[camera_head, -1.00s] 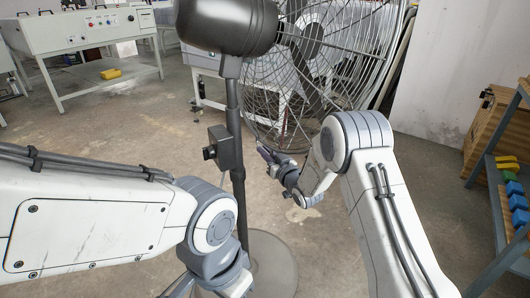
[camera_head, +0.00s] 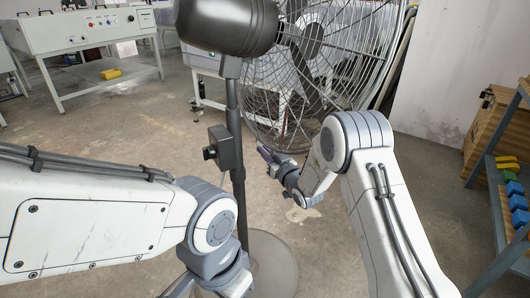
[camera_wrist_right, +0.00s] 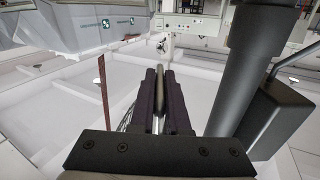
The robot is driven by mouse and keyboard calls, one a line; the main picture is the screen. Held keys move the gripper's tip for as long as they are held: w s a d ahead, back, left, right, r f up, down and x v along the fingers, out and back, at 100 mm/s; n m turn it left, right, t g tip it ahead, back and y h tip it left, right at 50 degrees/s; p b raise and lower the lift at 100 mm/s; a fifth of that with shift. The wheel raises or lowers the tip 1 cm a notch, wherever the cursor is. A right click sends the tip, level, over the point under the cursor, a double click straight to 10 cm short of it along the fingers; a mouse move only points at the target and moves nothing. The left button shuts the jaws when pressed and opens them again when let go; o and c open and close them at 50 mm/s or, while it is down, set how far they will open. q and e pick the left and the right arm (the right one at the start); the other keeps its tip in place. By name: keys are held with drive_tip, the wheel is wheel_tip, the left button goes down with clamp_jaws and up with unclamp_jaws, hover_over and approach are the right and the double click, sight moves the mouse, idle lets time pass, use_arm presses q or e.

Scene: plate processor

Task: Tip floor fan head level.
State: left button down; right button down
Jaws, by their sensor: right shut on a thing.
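The floor fan's dark motor housing (camera_head: 228,24) sits on top of a dark pole (camera_head: 235,180) with a round grey base (camera_head: 272,265). Its wire cage (camera_head: 275,110) extends to the right of the motor, its top cut off by the picture edge. My right gripper (camera_head: 265,155) is at the cage's lower edge, right of the pole. In the right wrist view its dark fingers (camera_wrist_right: 160,90) are shut on a thin metal piece, the cage rim (camera_wrist_right: 160,113). The pole (camera_wrist_right: 262,70) stands just right of the fingers there. My left gripper is not clearly in view; its arm ends at the bottom edge.
A control box (camera_head: 222,147) sticks out from the pole. A blue-grey shelf (camera_head: 495,200) with coloured blocks and a wooden cabinet (camera_head: 492,125) stand at the right. A white bench (camera_head: 85,32) and a yellow object (camera_head: 110,74) are at the back left. Floor between is clear.

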drive_tip(key=shift+d, duration=0.1)
idle(0.3)
drive_tip(key=w+d+r+n, duration=0.3)
drive_tip(key=d+r, duration=0.1)
drive_tip(key=d, duration=0.2)
drive_tip(key=shift+w+p, duration=0.25)
drive_tip(key=shift+p, duration=0.1)
drive_tip(key=shift+d, duration=0.15)
drive_tip(key=c, duration=0.9)
unclamp_jaws()
drive_tip(key=shift+c, duration=0.2)
drive_tip(key=shift+o, duration=0.2)
drive_tip(key=shift+f, duration=0.1)
drive_tip(key=p+v, duration=0.1)
drive_tip(key=v, duration=0.9)
drive_tip(key=shift+s, duration=0.25)
